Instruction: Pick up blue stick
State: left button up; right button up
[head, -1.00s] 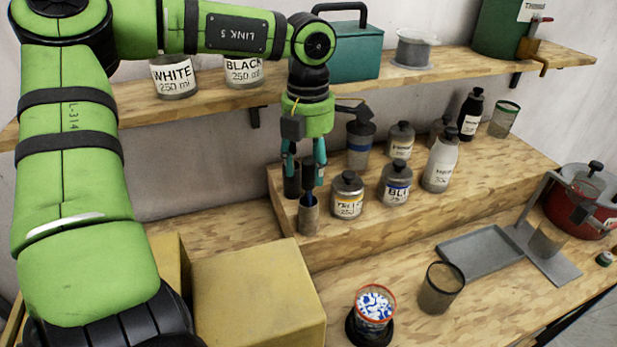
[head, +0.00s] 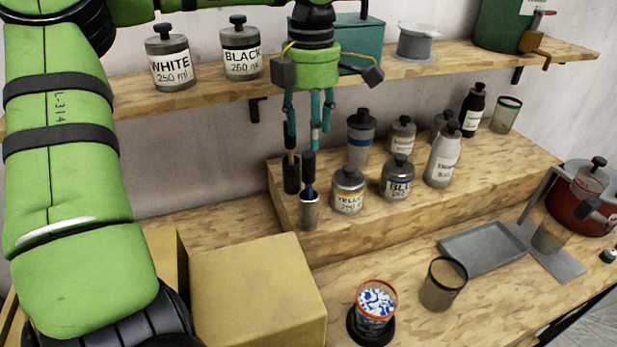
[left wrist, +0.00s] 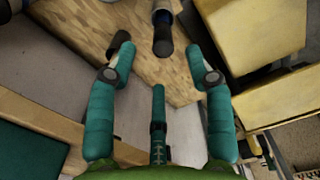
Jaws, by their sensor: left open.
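The blue stick (head: 309,188) has a dark handle and a blue lower part. It stands upright in a small grey cup (head: 309,213) at the left end of the wooden step. My left gripper (head: 307,136) is above it, fingers pointing down, spread and empty. In the left wrist view the teal fingers (left wrist: 158,62) are apart, and a dark handle with blue behind it (left wrist: 163,36) lies beyond the fingertips, between the two side fingers. My right gripper is not in view.
A second dark cup (head: 291,180) with a brown stick stands close to the left. A shelf (head: 200,97) with white and black jars is behind. A yellow box (head: 258,290) is in front.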

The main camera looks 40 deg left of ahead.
aim_at(308, 152)
pick_arm(q)
jog(key=shift+f+m, duration=0.2)
jog(key=shift+m, duration=0.3)
jog(key=shift+f+p, duration=0.3)
jog(key=shift+f, duration=0.05)
jog(key=f+p, duration=0.2)
jog(key=f, duration=0.1)
jog(key=f+p, duration=0.1)
jog(key=f, duration=0.1)
jog(key=shift+s+a+f, duration=0.1)
jog(key=shift+s+f, duration=0.1)
jog(key=shift+s, duration=0.1)
jog(key=shift+f, duration=0.5)
grip_shut()
